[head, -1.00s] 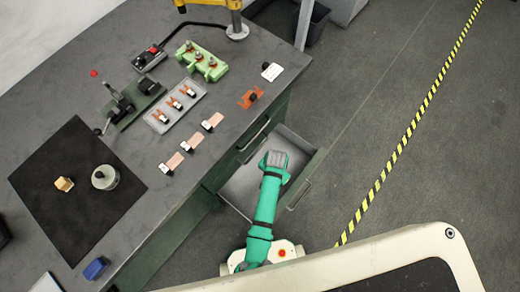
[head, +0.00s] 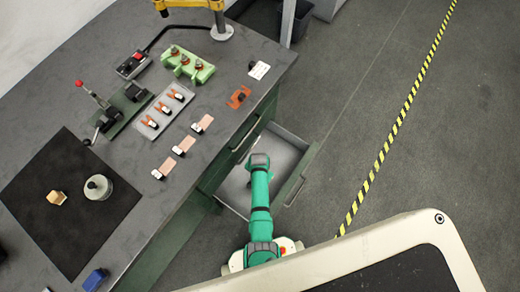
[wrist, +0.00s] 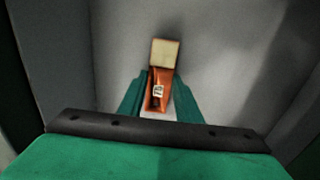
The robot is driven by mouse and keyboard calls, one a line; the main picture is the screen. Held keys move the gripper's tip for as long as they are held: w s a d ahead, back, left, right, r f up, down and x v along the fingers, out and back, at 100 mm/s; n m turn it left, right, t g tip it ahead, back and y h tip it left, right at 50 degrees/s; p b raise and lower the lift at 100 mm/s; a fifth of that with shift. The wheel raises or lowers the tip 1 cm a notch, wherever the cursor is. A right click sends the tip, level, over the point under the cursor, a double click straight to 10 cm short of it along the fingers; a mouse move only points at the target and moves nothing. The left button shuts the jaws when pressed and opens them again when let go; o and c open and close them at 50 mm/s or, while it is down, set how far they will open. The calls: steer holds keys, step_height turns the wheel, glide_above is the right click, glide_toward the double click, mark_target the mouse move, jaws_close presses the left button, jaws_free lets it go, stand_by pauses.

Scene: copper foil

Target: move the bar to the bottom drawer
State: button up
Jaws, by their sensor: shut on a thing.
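In the wrist view, my gripper (wrist: 158,84) is shut on the bar (wrist: 155,101), an orange piece with a small white label. A pale, squarish block (wrist: 164,53) shows at the bar's far end; I cannot tell whether it is part of the bar. In the head view, my gripper (head: 258,160) points down over the open bottom drawer (head: 285,152), and the bar and fingertips are hidden under the hand. Grey drawer surfaces fill the wrist view behind the bar. I cannot tell whether the bar touches the drawer floor.
The drawer's front handle (head: 295,190) faces right; the bench edge and an upper drawer handle (head: 245,133) lie left of my arm. On the bench are a tray of foil parts (head: 163,112), a green fixture (head: 187,64), an orange piece (head: 238,98) and a black mat (head: 65,215).

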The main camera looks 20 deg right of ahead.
steer(key=shift+s+d+f, duration=0.1)
steer(key=shift+f, duration=0.45)
steer(key=shift+f, duration=0.15)
steer(key=o, duration=1.2)
steer(key=shift+r, duration=0.4)
step_height(320, 180, up, 12)
steer(key=shift+f, duration=0.25)
